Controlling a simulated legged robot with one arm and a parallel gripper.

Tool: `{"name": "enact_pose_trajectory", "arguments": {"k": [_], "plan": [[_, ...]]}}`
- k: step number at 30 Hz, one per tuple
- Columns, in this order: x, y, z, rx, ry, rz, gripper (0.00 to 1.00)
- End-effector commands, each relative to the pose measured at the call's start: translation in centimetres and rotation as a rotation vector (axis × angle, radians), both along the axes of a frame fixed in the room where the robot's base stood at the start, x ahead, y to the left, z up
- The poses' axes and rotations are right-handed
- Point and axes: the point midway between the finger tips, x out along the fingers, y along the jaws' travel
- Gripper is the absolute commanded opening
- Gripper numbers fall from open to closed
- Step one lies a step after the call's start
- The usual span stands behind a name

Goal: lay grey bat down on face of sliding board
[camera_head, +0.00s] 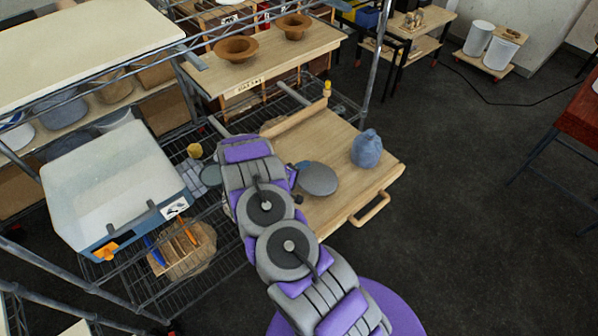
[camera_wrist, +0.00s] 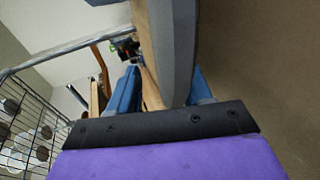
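The grey bat (camera_head: 319,179) is a round, flat disc that shows over the pale wooden sliding board (camera_head: 338,208) in the head view, roughly level. I cannot tell whether it touches the board. My gripper (camera_head: 300,167) is at the bat's left rim, partly hidden by my arm. In the wrist view the bat (camera_wrist: 181,50) appears edge-on between the blue fingers of my gripper (camera_wrist: 163,88). It lies close to the right finger, and a gap shows between it and the left finger, so the gripper looks open around the rim.
A blue-grey lump (camera_head: 367,149) stands on the board right of the bat. A wooden handle (camera_head: 370,209) is at the board's front edge. A white-topped bin (camera_head: 110,180) is on the wire rack at left. Open floor lies right.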

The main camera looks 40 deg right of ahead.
Motion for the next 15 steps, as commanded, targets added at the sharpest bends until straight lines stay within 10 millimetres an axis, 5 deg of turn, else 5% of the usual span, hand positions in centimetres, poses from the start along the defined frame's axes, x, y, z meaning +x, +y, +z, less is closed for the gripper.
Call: {"name": "enact_pose_trajectory", "arguments": {"k": [8, 15], "plan": [[-0.1, 1.7, 0.5, -0.006, 0.0, 0.005, 0.49], [-1.0, 5.3, 1.9, 0.003, 0.0, 0.006, 0.49]]}}
